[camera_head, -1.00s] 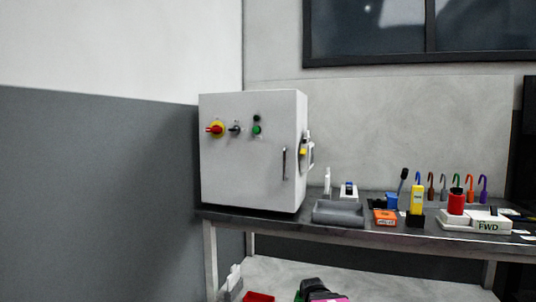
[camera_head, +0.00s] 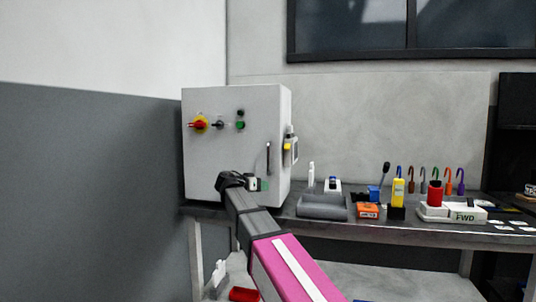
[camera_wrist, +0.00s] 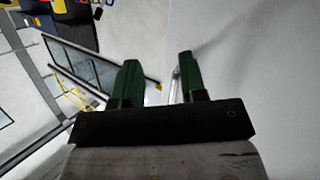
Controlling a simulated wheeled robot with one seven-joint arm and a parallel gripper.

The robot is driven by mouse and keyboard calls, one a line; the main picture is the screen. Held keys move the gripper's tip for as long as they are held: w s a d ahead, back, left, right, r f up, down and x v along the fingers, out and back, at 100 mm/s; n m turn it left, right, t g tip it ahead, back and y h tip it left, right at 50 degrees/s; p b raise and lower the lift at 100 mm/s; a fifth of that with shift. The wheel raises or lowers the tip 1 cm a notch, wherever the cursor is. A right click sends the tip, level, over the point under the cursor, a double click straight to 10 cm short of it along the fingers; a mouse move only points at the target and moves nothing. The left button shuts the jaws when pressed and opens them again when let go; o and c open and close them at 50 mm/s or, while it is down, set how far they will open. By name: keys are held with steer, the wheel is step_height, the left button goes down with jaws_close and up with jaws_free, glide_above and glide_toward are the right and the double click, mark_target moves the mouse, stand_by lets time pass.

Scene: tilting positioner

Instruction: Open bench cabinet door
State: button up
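The white bench cabinet (camera_head: 215,155) stands on the left end of the bench, its front door shut. Its vertical grey door handle (camera_head: 268,158) is near the right edge of the door. My gripper (camera_head: 262,185) is low in front of the door, just below the handle in the head view; the gap between them is hard to judge. In the wrist view my gripper (camera_wrist: 158,65) is open, with two green fingers spread. A thin light bar, apparently the handle (camera_wrist: 175,85), shows between the fingers, nearer the right one. I cannot see contact.
The bench top (camera_head: 300,225) holds a grey tray (camera_head: 322,207), an orange box (camera_head: 368,211) and several tools to the right of the cabinet. Red and black knobs (camera_head: 199,124) stick out on the door's upper left. A grey wall stands close on the left.

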steer(key=a+r+m+t+h, duration=0.1)
steer(key=a+r+m+h, duration=0.3)
steer(key=r, duration=0.9)
steer(key=shift+n+y, duration=0.6)
steer(key=shift+y, duration=0.2)
steer(key=x, duration=1)
steer(key=shift+w+a+r, duration=0.2)
steer(key=shift+w+r, duration=0.05)
steer(key=shift+w, duration=0.1)
jaws_close()
